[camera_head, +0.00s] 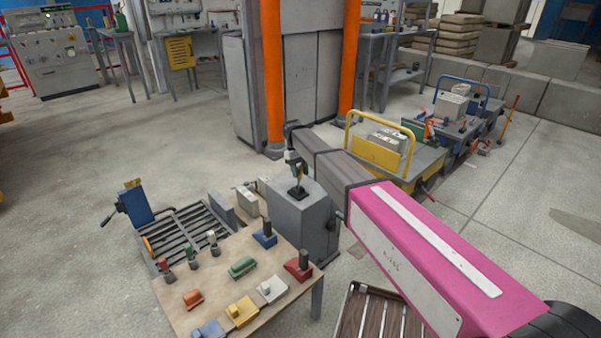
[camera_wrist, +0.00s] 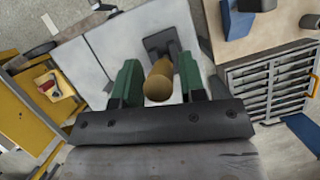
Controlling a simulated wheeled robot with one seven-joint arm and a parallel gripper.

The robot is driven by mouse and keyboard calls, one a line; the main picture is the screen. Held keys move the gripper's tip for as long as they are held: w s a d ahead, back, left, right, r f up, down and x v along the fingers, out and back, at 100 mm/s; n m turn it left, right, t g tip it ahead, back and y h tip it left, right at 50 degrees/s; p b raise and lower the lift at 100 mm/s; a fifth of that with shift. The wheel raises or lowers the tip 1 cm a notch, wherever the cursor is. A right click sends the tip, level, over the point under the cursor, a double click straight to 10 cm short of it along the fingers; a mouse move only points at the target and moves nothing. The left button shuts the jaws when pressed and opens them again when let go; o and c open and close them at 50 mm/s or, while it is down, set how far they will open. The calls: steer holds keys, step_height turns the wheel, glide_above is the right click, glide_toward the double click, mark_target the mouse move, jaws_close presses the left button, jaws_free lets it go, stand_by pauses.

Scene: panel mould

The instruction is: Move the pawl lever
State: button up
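The pawl lever shows in the wrist view as a tan round handle (camera_wrist: 158,82) rising from a dark base plate (camera_wrist: 160,43) on a grey block (camera_head: 300,222). In the head view the lever's dark base (camera_head: 297,193) sits on the block's top, and the handle is mostly hidden by my gripper (camera_head: 297,170). My gripper is above the block, with its two green fingers (camera_wrist: 159,72) on either side of the handle. Narrow gaps show between the fingers and the handle, so the gripper looks open around it.
A wooden table (camera_head: 225,275) with coloured blocks and pegs stands in front of the block. A slatted metal rack (camera_head: 187,232) lies to the left. A yellow cart (camera_head: 395,155) stands behind my arm. Orange posts (camera_head: 272,75) rise behind. Floor at left is clear.

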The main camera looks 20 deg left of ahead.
steer(key=shift+o, duration=0.6)
steer(key=v, duration=0.7)
steer(key=shift+r, duration=0.2)
steer(key=shift+w+a, duration=0.1)
steer(key=shift+c, duration=0.4)
